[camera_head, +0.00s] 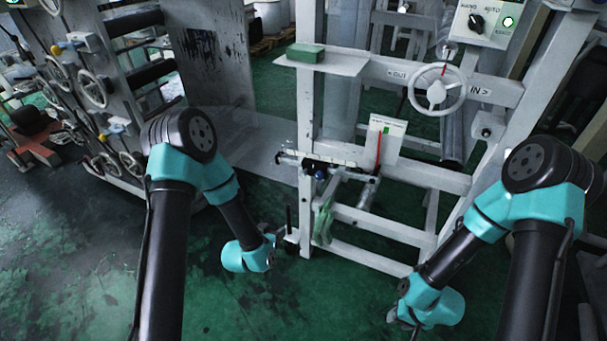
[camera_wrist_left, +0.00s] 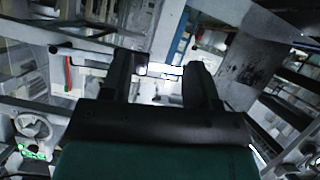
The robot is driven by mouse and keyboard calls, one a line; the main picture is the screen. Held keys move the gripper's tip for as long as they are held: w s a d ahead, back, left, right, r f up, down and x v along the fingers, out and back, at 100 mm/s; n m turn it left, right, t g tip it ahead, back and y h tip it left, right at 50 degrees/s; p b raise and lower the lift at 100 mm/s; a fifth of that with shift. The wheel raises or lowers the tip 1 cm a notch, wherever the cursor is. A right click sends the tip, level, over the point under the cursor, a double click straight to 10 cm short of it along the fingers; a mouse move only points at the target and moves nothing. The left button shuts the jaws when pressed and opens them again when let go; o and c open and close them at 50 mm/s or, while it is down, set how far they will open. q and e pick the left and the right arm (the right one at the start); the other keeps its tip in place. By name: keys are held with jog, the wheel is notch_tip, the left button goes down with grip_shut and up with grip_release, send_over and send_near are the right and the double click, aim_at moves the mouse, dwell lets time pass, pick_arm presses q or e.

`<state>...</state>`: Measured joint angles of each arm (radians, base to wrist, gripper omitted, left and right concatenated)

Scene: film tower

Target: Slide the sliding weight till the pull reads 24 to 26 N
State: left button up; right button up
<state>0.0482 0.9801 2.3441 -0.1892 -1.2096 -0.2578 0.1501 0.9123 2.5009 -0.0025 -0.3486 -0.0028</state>
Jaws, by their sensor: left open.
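A pale bar with marks (camera_head: 340,162) runs across the frame in the head view. A dark block (camera_head: 312,164), which looks like the sliding weight, sits on it. A white pull gauge (camera_head: 388,128) with a small green patch and a red pointer (camera_head: 378,150) stands right of it; its figures are too small to read. My left gripper (camera_head: 287,232) is below and left of the bar, apart from it. In the left wrist view its jaws (camera_wrist_left: 160,72) are open, with nothing clearly held. My right gripper (camera_head: 396,316) is low, mostly hidden by its wrist.
A grey frame upright (camera_head: 305,110) stands beside the bar's left part. A handwheel (camera_head: 437,90) with OUT and IN marks and a HAND/AUTO switch box (camera_head: 490,22) are above right. A green block (camera_head: 306,53) lies on a shelf. Open green floor (camera_head: 90,260) lies at left.

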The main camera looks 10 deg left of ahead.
aim_at(302, 176)
pick_arm(q)
jog(key=w+d+r+m+t, duration=0.1)
jog(key=w+d+r+t, duration=0.1)
jog(key=w+r+t, duration=0.3)
notch_tip(302, 176, up, 2)
jog(key=shift+r+h, duration=0.1)
jog(key=shift+h, duration=0.3)
jog(key=shift+w, duration=0.15)
jog(key=x, duration=1.7)
jog(key=shift+w+r, duration=0.1)
jog(key=shift+w, duration=0.05)
jog(key=shift+c, duration=0.5)
grip_shut()
